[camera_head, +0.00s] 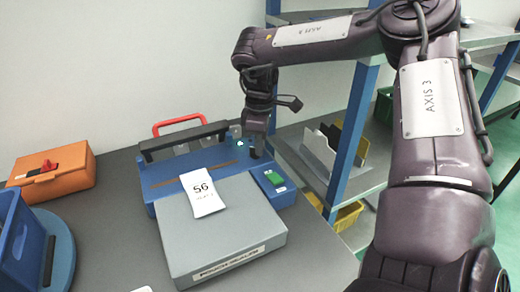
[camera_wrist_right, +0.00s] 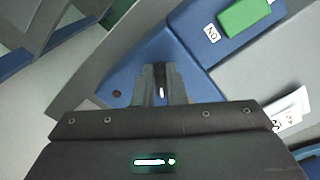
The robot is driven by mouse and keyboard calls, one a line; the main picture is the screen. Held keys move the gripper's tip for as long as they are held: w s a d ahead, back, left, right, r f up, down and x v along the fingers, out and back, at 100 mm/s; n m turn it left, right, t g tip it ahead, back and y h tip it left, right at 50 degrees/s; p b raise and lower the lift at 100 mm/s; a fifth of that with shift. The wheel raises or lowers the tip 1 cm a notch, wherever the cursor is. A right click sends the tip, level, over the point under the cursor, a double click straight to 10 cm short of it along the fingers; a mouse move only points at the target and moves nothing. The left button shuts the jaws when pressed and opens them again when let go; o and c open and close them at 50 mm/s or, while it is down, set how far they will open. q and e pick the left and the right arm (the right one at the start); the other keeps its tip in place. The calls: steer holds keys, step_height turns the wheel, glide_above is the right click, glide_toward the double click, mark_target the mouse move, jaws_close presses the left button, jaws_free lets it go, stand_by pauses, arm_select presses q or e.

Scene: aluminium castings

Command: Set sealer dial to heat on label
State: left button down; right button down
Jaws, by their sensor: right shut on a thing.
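The blue sealer (camera_head: 160,178) stands on the grey bench with its black-handled bar raised at the back. A white label (camera_head: 203,194) lies across the sealer's front edge and the grey box; it reads "56" or "S6", with a smaller line too blurred to read. My right gripper (camera_head: 254,151) points down at the sealer's back right corner. In the right wrist view its fingers (camera_wrist_right: 162,88) are shut on a small dark dial (camera_wrist_right: 161,77) with a white mark. The fingers hide most of the dial, and its scale is not readable. My left gripper is out of view.
A green switch (camera_head: 274,178) sits in front of the dial, with an "ON" tag. A grey box (camera_head: 222,232) stands before the sealer. An orange case (camera_head: 55,172) and a blue bin (camera_head: 22,240) stand left. A blue-post shelf (camera_head: 352,125) stands close on the right.

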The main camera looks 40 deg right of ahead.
steer(key=shift+f+m+b, duration=0.15)
steer(key=shift+m+b, duration=0.65)
steer(key=shift+m, duration=0.1)
steer(key=m+b, duration=0.2)
steer(key=m, duration=0.1)
steer(key=shift+a+b, duration=0.2)
steer(key=shift+b, duration=0.15)
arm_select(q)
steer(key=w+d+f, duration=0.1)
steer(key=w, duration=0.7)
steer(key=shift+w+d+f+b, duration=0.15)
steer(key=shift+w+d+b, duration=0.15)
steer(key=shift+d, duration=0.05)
arm_select(e)
steer(key=shift+r+m, duration=0.2)
steer(key=shift+m, duration=0.5)
steer(key=c, duration=1.5)
jaws_free()
steer(key=shift+s+a, duration=0.1)
